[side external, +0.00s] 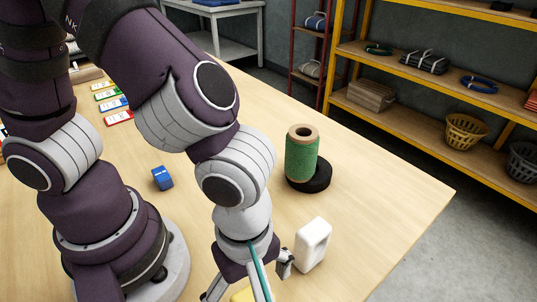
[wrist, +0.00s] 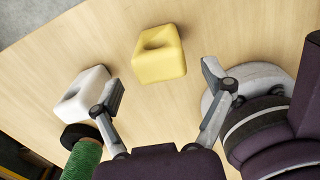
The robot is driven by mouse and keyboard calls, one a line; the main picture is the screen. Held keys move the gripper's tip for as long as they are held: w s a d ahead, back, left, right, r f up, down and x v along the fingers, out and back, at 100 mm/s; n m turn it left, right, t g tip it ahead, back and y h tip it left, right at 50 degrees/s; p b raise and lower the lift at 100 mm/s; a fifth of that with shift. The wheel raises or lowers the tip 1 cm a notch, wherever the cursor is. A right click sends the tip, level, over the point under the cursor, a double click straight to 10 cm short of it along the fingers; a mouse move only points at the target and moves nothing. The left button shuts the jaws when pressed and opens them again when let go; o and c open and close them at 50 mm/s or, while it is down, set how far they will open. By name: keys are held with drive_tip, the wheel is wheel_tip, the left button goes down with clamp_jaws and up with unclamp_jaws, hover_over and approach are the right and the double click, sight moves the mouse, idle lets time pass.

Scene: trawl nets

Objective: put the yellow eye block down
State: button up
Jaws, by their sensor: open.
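The yellow eye block (wrist: 159,66) rests on the wooden table in the wrist view, with a hollow in its upper face. In the side view only a sliver of it (side external: 243,295) shows at the bottom edge, below my gripper. My gripper (wrist: 168,82) is open, its two fingers spread wide to either side of the yellow block. The block sits a little beyond the fingertips in the picture, and the fingers appear clear of it. In the side view, my gripper (side external: 246,290) points down and is partly cut off by the frame.
A white eye block (side external: 312,244) stands close to the right of my gripper. A green twine spool (side external: 301,158) stands on a black ring (side external: 318,181) behind it. A small blue block (side external: 162,178) and several coloured cards (side external: 118,118) lie farther left. The table's right side is clear.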

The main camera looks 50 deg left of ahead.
wheel_tip(320, 180, up, 6)
drive_tip(key=shift+w+a+f, duration=0.1)
drive_tip(key=w+a+r+m+t, duration=0.2)
drive_tip(key=a+r+m, duration=0.1)
drive_tip(key=a+m, duration=0.4)
drive_tip(key=w+a+r+m+t, duration=0.3)
drive_tip(key=a+m, duration=0.5)
drive_tip(key=a, duration=0.1)
drive_tip(key=shift+w+r+m, duration=0.2)
drive_tip(key=shift+r+m, duration=0.1)
drive_tip(key=shift+r, duration=0.05)
drive_tip(key=shift+o, duration=0.4)
drive_tip(key=shift+a+r+m+t, duration=0.1)
drive_tip(key=shift+a+m+t, duration=0.25)
drive_tip(key=shift+m, duration=0.25)
